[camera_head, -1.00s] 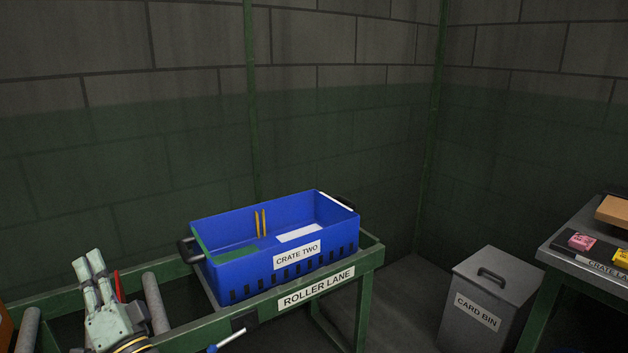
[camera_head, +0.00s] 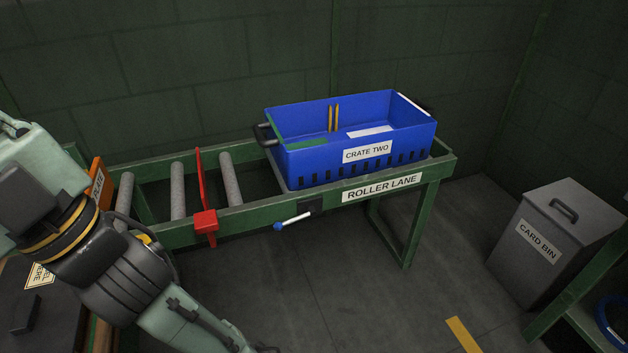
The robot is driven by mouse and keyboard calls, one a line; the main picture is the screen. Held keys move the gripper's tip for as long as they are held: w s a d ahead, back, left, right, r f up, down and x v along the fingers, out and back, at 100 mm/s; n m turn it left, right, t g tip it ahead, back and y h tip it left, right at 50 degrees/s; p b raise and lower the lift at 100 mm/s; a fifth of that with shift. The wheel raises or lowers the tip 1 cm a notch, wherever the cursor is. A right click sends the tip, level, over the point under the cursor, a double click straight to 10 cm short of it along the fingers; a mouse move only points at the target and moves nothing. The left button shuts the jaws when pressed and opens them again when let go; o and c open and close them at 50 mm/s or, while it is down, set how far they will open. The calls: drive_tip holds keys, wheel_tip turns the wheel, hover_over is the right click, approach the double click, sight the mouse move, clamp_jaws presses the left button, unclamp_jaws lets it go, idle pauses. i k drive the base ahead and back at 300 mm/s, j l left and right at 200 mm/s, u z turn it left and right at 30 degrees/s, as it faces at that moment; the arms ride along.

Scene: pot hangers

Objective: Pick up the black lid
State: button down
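The blue crate (camera_head: 303,165) labelled CRATE TWO stands on the green roller lane (camera_head: 420,185). A red upright stop (camera_head: 205,222) is left of it. The grey card bin (camera_head: 540,232) stands at the right. Floor in front of the lane is clear.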

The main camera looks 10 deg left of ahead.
sight(41, 313)
drive_tip(key=u, duration=2.2)
drive_tip(key=i+j+z, duration=0.15)
drive_tip(key=j+z, duration=0.15)
drive_tip(key=i+j+z, duration=0.1)
drive_tip(key=j+z, duration=0.25)
drive_tip(key=j, duration=0.2)
drive_tip(key=j+z, duration=0.3)
drive_tip(key=j, duration=0.15)
drive_tip(key=i+j, duration=0.1)
drive_tip(key=i, duration=0.3)
